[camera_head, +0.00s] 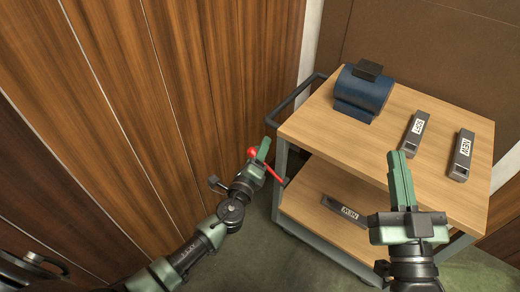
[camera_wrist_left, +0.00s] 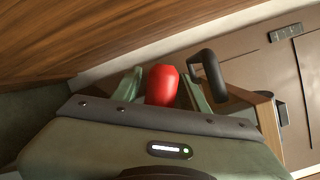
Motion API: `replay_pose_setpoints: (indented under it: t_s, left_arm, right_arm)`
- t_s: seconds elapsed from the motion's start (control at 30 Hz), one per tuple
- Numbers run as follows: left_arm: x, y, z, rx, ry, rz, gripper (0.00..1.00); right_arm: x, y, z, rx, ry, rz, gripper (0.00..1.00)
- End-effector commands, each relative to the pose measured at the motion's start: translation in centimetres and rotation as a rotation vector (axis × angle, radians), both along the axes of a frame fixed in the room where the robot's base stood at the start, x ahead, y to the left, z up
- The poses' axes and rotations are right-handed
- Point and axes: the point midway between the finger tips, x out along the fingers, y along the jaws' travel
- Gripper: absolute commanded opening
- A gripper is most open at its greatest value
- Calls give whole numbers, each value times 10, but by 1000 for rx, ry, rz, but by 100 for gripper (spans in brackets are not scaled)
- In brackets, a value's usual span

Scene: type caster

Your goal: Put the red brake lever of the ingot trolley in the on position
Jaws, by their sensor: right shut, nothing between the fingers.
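The red brake lever (camera_head: 267,168) is on the near left side of the ingot trolley (camera_head: 335,147), below its dark push handle. Its rounded red end shows large in the left wrist view (camera_wrist_left: 162,86). My left gripper (camera_head: 263,150) is at the lever. In the left wrist view its two green fingers (camera_wrist_left: 163,80) stand apart, one on each side of the red end; firm contact cannot be made out. The fingers hide part of the lever in the head view. My right gripper (camera_head: 401,158) is shut and empty, in front of the trolley's top.
A blue motor-like object (camera_head: 361,95) and two grey labelled ingots (camera_head: 415,133), (camera_head: 461,155) sit on the trolley top. Another ingot (camera_head: 346,209) lies on the lower shelf. The dark handle (camera_head: 290,100) is close to my left gripper. A wooden wall (camera_head: 180,90) rises at the left.

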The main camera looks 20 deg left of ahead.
Motion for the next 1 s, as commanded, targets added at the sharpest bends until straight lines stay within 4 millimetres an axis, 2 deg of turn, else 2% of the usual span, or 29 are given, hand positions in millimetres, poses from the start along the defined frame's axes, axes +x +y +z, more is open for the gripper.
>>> replay_pose_setpoints:
  t_s: [0.03,0.13,1.0]
  left_arm:
    - [0,0,0,0,0,0,26]
    - [0,0,0,0,0,0,0]
    - [-1,0,0,0,0,0,0]
  right_arm:
    - [0,0,0,0,0,0,0]
    - [0,0,0,0,0,0,0]
    - [0,0,0,1,0,0,0]
